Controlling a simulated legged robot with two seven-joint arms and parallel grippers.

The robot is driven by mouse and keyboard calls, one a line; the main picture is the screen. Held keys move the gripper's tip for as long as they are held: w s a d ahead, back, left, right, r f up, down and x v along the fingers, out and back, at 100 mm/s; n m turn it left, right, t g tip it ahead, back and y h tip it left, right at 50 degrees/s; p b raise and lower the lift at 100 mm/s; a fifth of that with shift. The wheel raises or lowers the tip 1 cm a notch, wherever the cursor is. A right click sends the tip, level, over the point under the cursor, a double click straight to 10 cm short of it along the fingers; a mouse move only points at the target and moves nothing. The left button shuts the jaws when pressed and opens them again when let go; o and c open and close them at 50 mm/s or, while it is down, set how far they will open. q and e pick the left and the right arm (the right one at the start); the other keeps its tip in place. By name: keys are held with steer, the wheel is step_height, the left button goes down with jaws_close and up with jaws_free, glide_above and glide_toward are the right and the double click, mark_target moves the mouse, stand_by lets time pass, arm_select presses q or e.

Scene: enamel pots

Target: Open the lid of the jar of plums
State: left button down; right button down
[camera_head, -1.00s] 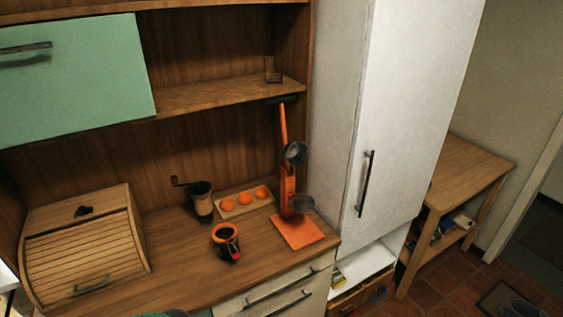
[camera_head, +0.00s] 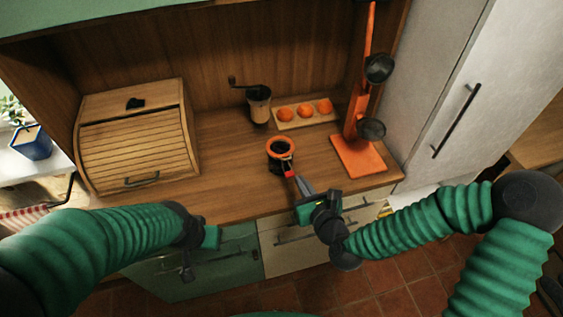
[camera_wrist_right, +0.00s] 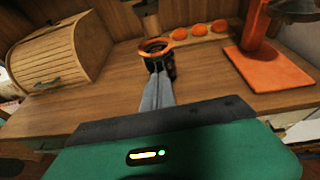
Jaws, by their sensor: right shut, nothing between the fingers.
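The jar of plums (camera_head: 281,147) is a small dark jar with an orange ring at its top and a red tab on its front. It stands upright on the wooden counter; in the right wrist view the jar (camera_wrist_right: 156,46) is straight ahead. I cannot tell whether its lid is closed. My right gripper (camera_head: 292,177) is shut and empty, its fingertips at the front of the jar, close to the red tab; contact is unclear. In the right wrist view its fingers (camera_wrist_right: 157,78) cover part of the jar's front. My left gripper (camera_head: 188,262) hangs in front of the green drawer, its fingers unclear.
A roll-top bread box (camera_head: 138,150) stands left on the counter (camera_head: 225,190). Behind the jar are a hand grinder (camera_head: 259,106) and a board with orange fruits (camera_head: 305,112). An orange stand with ladles (camera_head: 357,158) is at right. The counter between bread box and jar is clear.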

mark_target(291, 172)
steer(key=x, duration=0.9)
steer(key=shift+a+f, duration=0.1)
steer(key=shift+a, duration=0.2)
steer(key=shift+d, duration=0.15)
steer(key=shift+d, duration=0.1)
